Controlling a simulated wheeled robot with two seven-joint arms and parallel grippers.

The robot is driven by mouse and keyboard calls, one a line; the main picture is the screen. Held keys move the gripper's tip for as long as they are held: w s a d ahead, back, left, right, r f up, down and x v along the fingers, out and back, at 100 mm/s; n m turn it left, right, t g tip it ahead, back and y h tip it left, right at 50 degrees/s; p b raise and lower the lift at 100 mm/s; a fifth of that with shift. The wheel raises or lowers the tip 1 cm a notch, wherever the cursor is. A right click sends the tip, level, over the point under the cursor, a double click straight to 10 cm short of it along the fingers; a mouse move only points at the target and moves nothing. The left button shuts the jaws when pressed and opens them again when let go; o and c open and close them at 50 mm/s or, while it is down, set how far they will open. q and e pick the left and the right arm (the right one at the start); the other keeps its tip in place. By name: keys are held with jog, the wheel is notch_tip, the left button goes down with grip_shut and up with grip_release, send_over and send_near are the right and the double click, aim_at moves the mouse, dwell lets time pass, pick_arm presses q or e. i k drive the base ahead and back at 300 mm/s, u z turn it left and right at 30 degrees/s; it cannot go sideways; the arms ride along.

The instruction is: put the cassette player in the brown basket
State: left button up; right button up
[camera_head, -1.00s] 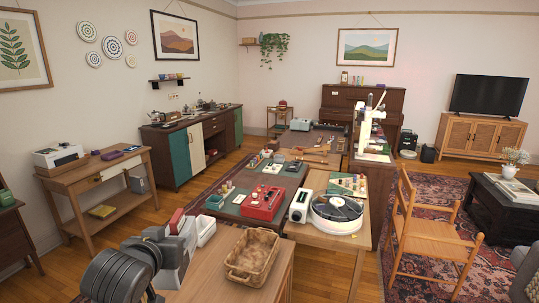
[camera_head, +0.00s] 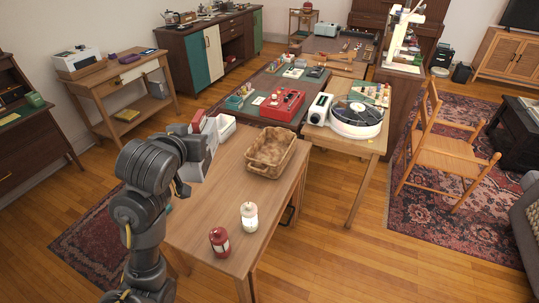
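The brown basket (camera_head: 249,166) is woven, rectangular and open at the top. It stands on the near wooden table (camera_head: 200,215), and its visible inside looks empty. I cannot identify the cassette player for sure. A red boxy device (camera_head: 274,113) with small pale details lies on the dark-topped table beyond the basket. A grey and white boxy object (camera_head: 206,148) with red beside it stands left of the basket, partly behind my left arm. My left gripper (camera_head: 183,186) is near that object, left of the basket; its fingers are too hidden to judge. My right gripper is out of view.
A red jar (camera_head: 219,241) and a cream jar (camera_head: 249,216) stand at the near table's front. A turntable (camera_head: 355,119) and a white device (camera_head: 318,107) occupy the table to the right. A wooden chair (camera_head: 440,150) stands farther right.

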aim_at(264, 155)
jog(key=k, duration=0.55)
jog(key=z, duration=0.55)
jog(key=i, duration=0.85)
jog(key=z, duration=0.5)
jog(key=i, duration=0.95)
jog(key=u, duration=1)
jog(key=i, duration=0.8)
jog(key=u, duration=0.7)
